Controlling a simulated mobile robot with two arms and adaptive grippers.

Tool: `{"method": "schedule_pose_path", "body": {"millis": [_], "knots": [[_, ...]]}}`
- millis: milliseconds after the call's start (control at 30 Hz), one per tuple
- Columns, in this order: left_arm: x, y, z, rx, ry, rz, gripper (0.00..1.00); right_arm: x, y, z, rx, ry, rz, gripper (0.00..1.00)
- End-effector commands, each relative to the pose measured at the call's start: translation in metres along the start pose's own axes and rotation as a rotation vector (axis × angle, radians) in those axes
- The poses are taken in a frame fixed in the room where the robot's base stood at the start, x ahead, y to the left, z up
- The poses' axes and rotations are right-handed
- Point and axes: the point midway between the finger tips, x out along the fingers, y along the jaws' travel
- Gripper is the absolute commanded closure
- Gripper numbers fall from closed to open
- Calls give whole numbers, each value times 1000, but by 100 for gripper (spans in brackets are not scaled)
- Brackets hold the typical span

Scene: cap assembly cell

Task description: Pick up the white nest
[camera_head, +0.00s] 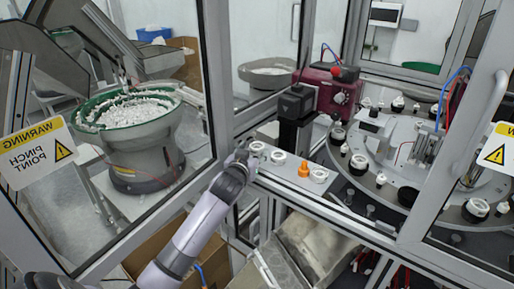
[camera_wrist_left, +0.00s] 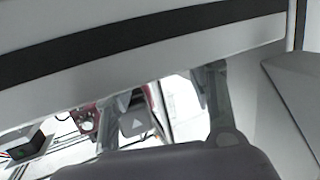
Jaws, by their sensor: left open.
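On a narrow ledge in the head view, small round white pieces sit in a row: one at the left end (camera_head: 257,147), one beside it (camera_head: 278,156) and one at the right (camera_head: 319,174). They look like white nests; I cannot tell which one the task means. An orange piece (camera_head: 304,169) stands between the last two. My left gripper (camera_head: 243,157) is open at the left end of the row, close to the leftmost white piece; whether it touches is unclear. The left wrist view shows no nest. My right gripper is not in view.
A metal frame post (camera_head: 213,75) and glass panels rise left of my arm. A bowl feeder (camera_head: 138,142) of white parts stands behind the left panel. A rotary table (camera_head: 395,165) with several fixtures lies right of the ledge (camera_head: 340,195). A dark red unit (camera_head: 325,92) stands behind.

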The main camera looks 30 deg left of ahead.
Motion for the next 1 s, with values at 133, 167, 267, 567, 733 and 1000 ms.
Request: {"method": "schedule_pose_path", "body": {"millis": [133,167,267,567,733,1000], "knots": [[17,-2,-4,3,-3,-2,49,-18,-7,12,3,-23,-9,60],[21,-3,-4,2,-2,-2,49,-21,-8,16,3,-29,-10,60],[34,-3,-1,1,-1,-2,49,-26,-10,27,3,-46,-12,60],[48,-3,2,1,-1,0,49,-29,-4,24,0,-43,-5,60],[48,-3,2,1,0,0,52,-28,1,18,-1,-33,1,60],[48,-3,2,1,0,0,70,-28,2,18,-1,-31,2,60]]}}
